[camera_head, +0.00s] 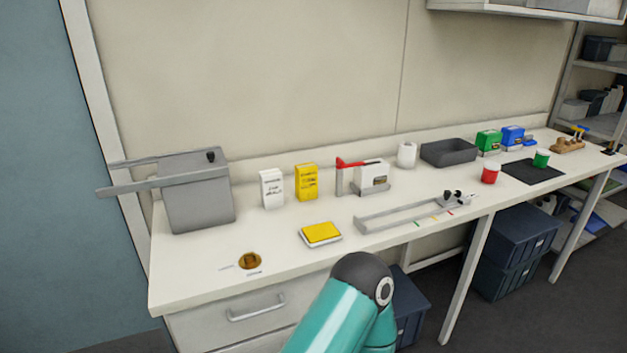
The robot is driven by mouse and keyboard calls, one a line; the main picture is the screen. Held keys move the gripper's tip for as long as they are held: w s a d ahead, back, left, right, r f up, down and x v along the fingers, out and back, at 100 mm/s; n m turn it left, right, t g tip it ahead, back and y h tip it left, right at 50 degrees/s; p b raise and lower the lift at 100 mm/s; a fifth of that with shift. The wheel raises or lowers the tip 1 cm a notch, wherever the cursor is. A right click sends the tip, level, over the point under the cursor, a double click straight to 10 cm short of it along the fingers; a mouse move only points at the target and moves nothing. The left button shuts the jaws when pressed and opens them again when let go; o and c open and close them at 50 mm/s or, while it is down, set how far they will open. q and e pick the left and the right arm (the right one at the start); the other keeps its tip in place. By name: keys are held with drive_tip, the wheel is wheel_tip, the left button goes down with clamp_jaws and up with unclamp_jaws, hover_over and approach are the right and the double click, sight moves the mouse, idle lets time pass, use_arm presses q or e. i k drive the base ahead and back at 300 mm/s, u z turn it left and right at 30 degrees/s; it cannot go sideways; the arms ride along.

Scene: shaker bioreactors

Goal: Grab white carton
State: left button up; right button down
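A white carton (272,189) with dark print stands upright on the white bench, towards the back left. A yellow carton (306,182) stands upright just to its right, with a small gap between them. A teal and dark grey part of one of my arms reaches up from the bottom of the view, in front of the bench and well short of the carton. Neither gripper shows in this view.
A grey box with a flat bar (196,190) stands left of the carton. A yellow-topped pad (321,234), a round amber item (249,261) and a grey rail fixture (408,214) lie nearer the front. Bare bench (225,245) lies in front of the carton.

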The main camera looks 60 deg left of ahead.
sight(272, 182)
drive_tip(key=z, duration=0.15)
drive_tip(key=i, duration=0.55)
drive_tip(key=u, duration=2.1)
drive_tip(key=k, duration=0.5)
drive_tip(key=u, duration=0.35)
